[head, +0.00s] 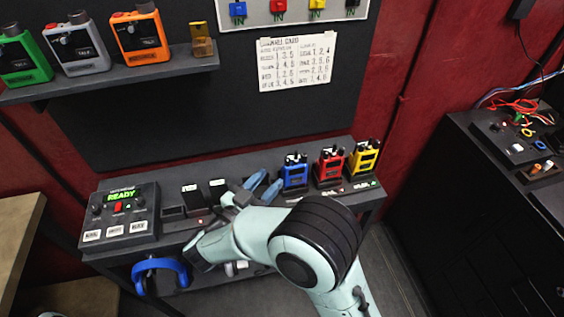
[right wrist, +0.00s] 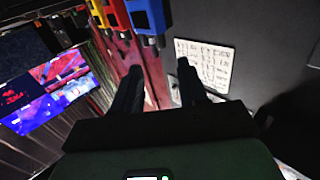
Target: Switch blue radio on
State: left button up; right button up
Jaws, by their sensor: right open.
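The blue radio (head: 294,172) stands upright in a dock on the grey bench, left of a red radio (head: 329,169) and a yellow radio (head: 364,160). My right gripper (head: 267,183) is open and empty, just left of the blue radio and apart from it. In the right wrist view, the blue radio (right wrist: 148,18) is at the top, beyond the open fingers (right wrist: 160,68). Its switch cannot be made out. My left gripper is not in view.
A console reading READY (head: 121,196) sits at the bench's left end, with a blue headset (head: 160,268) below. Green, grey and orange devices stand on the upper shelf (head: 120,80). A paper chart (head: 296,62) hangs on the dark board. A black cabinet (head: 480,210) is at right.

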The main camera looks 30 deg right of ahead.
aim_at(286, 161)
jog(key=x, duration=0.7)
jog(key=shift+w+p, duration=0.1)
jog(key=shift+p, duration=0.2)
grip_shut()
